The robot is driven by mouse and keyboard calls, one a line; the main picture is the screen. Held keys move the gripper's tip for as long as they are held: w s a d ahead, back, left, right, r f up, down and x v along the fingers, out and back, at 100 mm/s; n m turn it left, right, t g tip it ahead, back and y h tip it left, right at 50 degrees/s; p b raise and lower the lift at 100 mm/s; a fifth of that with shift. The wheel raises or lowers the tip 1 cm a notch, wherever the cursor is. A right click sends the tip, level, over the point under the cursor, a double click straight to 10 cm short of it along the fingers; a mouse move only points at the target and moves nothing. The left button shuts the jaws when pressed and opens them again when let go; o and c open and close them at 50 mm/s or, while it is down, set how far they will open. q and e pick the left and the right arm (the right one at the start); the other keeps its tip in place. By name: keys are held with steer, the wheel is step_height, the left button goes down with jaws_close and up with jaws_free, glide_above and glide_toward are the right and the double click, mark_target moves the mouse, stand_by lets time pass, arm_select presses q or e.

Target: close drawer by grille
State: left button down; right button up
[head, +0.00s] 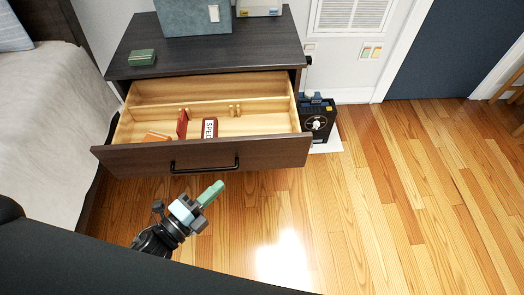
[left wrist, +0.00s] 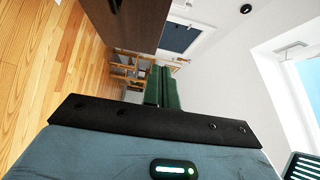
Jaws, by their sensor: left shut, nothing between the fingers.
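The drawer (head: 205,155) under the wall grille (head: 352,14) is pulled well out of its dark wood cabinet (head: 190,55). Its pale wood inside shows, and its dark front bears a black bar handle (head: 205,165). My left gripper (head: 217,187) is shut and empty, low in front of the drawer front, below the right end of the handle in the picture. I cannot tell whether it touches the front. In the left wrist view its green fingers (left wrist: 163,75) lie together, with a dark brown panel (left wrist: 140,22) beyond. My right gripper is not in view.
The drawer holds a red item (head: 182,124), a white-labelled red item (head: 210,128) and an orange item (head: 157,136). A green box (head: 142,57) lies on the cabinet top. A bed (head: 50,100) stands left, a black device (head: 317,118) right. The wooden floor (head: 400,200) at right is clear.

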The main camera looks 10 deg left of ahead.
arm_select(q)
steer(key=shift+r, duration=0.1)
glide_toward(252, 140)
steer(key=w+d, duration=0.3)
steer(key=shift+w, duration=1)
